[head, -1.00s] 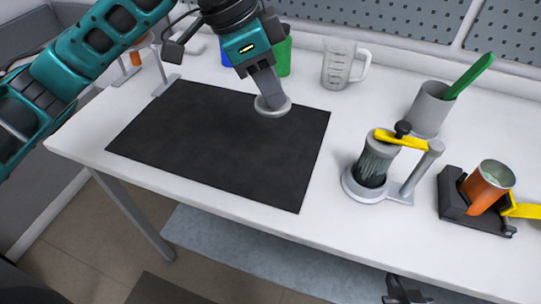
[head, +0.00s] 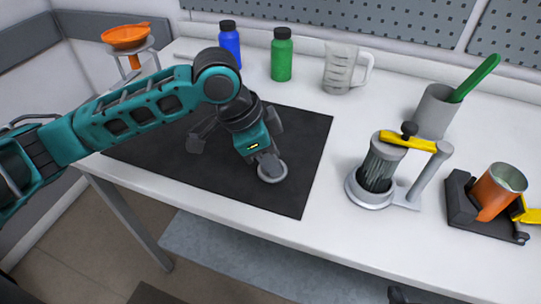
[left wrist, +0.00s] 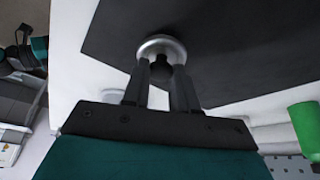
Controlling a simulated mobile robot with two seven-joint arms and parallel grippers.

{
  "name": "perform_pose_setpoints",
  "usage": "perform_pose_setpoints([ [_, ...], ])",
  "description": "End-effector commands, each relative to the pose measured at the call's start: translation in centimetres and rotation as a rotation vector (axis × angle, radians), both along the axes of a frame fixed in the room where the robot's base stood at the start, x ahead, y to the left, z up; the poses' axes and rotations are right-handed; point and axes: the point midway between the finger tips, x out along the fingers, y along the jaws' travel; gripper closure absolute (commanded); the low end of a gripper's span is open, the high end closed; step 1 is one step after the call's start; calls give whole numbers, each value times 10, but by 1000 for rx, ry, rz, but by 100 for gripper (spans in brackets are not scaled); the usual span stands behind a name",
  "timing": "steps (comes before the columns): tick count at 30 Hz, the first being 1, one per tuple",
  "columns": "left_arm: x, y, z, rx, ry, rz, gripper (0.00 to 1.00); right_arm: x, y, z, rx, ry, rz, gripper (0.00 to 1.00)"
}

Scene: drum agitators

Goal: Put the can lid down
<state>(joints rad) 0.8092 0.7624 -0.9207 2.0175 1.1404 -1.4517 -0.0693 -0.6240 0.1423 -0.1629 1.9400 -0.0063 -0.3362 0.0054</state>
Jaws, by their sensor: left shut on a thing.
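The can lid (head: 272,174) is a small round grey metal disc with a dark knob. My left gripper (head: 267,156) is shut on its knob, and the lid shows over the right part of the black mat (head: 308,140). In the left wrist view the lid (left wrist: 152,42) sits at the fingertips (left wrist: 162,70), knob between the fingers. I cannot tell whether the lid touches the mat. A small dark part of my right gripper (head: 403,296) shows at the bottom edge of the head view; its fingers are not clear.
A metal cylinder device with a yellow handle (head: 402,142) stands right of the mat. Further right is an orange can (head: 492,196) in a dark holder. Blue (head: 229,42) and green (head: 281,58) bottles and a clear jug (head: 340,70) stand behind. The mat's front right is clear.

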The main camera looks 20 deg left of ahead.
Motion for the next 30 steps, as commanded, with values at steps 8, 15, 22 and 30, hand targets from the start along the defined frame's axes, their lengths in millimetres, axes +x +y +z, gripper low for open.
perform_pose_setpoints([
  [8, 0, 0, -1, 0, 0, 1, 100, 0, 0, 2, -1, -1, 1, 100],
  [15, 0, 0, -1, 0, -1, 0, 51, 0, 0, 2, -1, -1, 1, 100],
  [22, 0, 0, -1, 0, -1, 0, 47, 0, 0, 1, -1, -1, 1, 100],
  [30, -3, 8, 25, 0, -4, 2, 47, 0, 0, 6, -1, -1, 1, 100],
])
